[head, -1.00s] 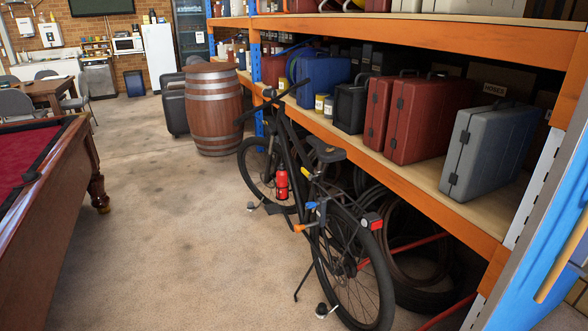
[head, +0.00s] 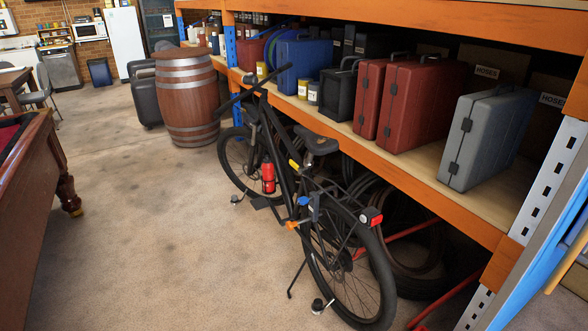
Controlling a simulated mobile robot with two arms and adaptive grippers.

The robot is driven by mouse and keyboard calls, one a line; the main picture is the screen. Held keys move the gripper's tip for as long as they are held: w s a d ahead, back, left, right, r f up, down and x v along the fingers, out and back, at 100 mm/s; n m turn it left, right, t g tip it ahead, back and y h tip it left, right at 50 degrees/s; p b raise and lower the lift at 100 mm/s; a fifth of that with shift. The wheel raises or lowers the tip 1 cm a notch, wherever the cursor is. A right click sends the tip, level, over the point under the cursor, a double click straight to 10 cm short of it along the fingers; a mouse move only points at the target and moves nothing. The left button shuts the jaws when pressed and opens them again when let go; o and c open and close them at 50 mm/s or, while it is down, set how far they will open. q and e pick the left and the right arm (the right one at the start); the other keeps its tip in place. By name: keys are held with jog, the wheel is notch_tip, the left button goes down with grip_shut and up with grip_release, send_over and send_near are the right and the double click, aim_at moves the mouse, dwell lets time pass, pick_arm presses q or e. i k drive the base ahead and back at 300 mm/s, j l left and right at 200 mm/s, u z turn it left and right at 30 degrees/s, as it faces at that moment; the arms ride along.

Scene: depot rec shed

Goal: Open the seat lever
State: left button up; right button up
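A black bicycle (head: 283,175) stands on its kickstand beside the orange shelving, its front wheel pointing away from me. Its black seat (head: 316,140) tops the seat post. Below the seat, around the frame and rear wheel, a small blue part (head: 304,201) and an orange lever-like part (head: 293,224) show. I cannot tell for sure which part is the seat lever, or whether it is open. Neither of my grippers is in view.
Orange shelving (head: 440,195) with cases runs along the right, with tyres (head: 412,255) beneath it. A wooden barrel (head: 188,100) stands beyond the bicycle. A pool table (head: 28,210) is at the left. The concrete floor (head: 150,230) between them is clear.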

aim_at(295, 167)
jog(key=i+j+z, duration=0.1)
jog(key=z, duration=0.45)
jog(key=i+j+z, duration=0.35)
jog(key=j, duration=0.3)
jog(key=i+j+z, duration=0.15)
jog(key=j, duration=0.2)
jog(key=i+j+z, duration=0.2)
jog(key=j, duration=0.15)
jog(key=i+j, duration=0.15)
jog(key=j, duration=0.3)
jog(key=i+j, duration=0.1)
jog(key=j, duration=0.35)
jog(key=i+j+z, duration=0.1)
jog(key=j, duration=0.35)
jog(key=i+j, duration=0.15)
jog(key=j, duration=0.3)
jog(key=i+j, duration=0.1)
jog(key=j, duration=0.35)
jog(key=i+j, duration=0.1)
jog(key=j, duration=0.35)
jog(key=i+j+z, duration=0.1)
jog(key=j, duration=0.35)
jog(key=i+j, duration=0.15)
jog(key=j, duration=0.3)
